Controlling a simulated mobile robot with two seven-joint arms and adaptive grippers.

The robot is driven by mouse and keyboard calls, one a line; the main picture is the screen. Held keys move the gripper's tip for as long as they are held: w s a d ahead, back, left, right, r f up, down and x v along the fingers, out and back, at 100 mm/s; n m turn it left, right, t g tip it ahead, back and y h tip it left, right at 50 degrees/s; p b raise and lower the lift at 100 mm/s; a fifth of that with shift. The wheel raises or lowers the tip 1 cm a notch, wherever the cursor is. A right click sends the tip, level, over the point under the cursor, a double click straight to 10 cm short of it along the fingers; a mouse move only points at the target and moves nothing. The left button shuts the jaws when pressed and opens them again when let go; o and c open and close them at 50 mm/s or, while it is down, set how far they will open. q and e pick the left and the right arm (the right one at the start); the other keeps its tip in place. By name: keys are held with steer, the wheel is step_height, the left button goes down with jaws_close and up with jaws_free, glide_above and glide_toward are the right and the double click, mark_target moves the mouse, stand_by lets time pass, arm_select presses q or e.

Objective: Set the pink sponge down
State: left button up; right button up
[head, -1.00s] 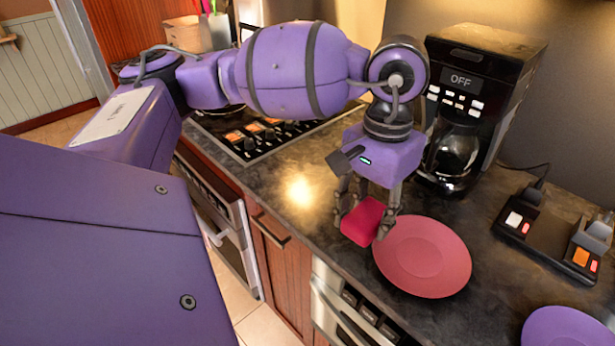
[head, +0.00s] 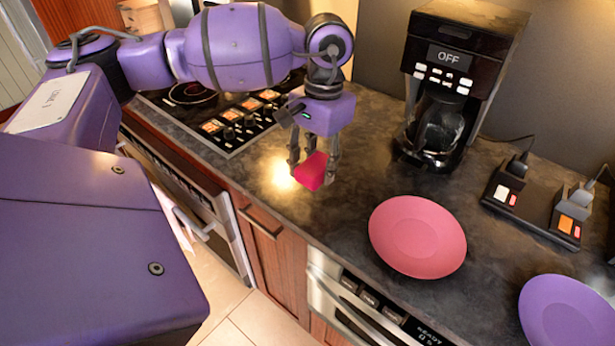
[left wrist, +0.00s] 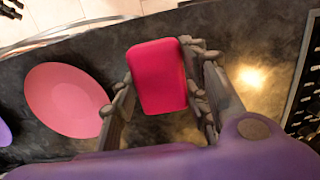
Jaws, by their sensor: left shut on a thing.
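The pink sponge (head: 312,171) is held in my left gripper (head: 313,165), over the dark counter between the stove and the pink plate (head: 417,236). In the left wrist view the sponge (left wrist: 158,76) sits between the two fingers of the left gripper (left wrist: 160,85), which is shut on it. The sponge is left of the plate in the head view and apart from it. I cannot tell whether its underside touches the counter (head: 350,205). My right gripper is not in view.
A black coffee maker (head: 455,85) reading OFF stands at the back. A purple plate (head: 568,315) lies at the lower right, and a dark device with buttons (head: 535,205) lies at the right. The stove (head: 215,115) is at the left. The counter around the sponge is bare.

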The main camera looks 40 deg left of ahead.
arm_select(q)
steer(key=w+a+f, duration=0.1)
steer(key=f, duration=0.1)
steer(key=w+a+f, duration=0.2)
steer(key=f, duration=0.1)
steer(key=shift+a+f, duration=0.3)
steer(key=shift+w+a+f+p, duration=0.1)
steer(key=shift+f+p, duration=0.2)
steer(key=shift+f, duration=1.4)
steer(key=shift+f, duration=0.15)
steer(key=o, duration=1.3)
steer(key=r, duration=0.8)
steer(key=w+r+b, duration=0.1)
steer(key=r, duration=0.3)
steer(key=shift+r, duration=0.2)
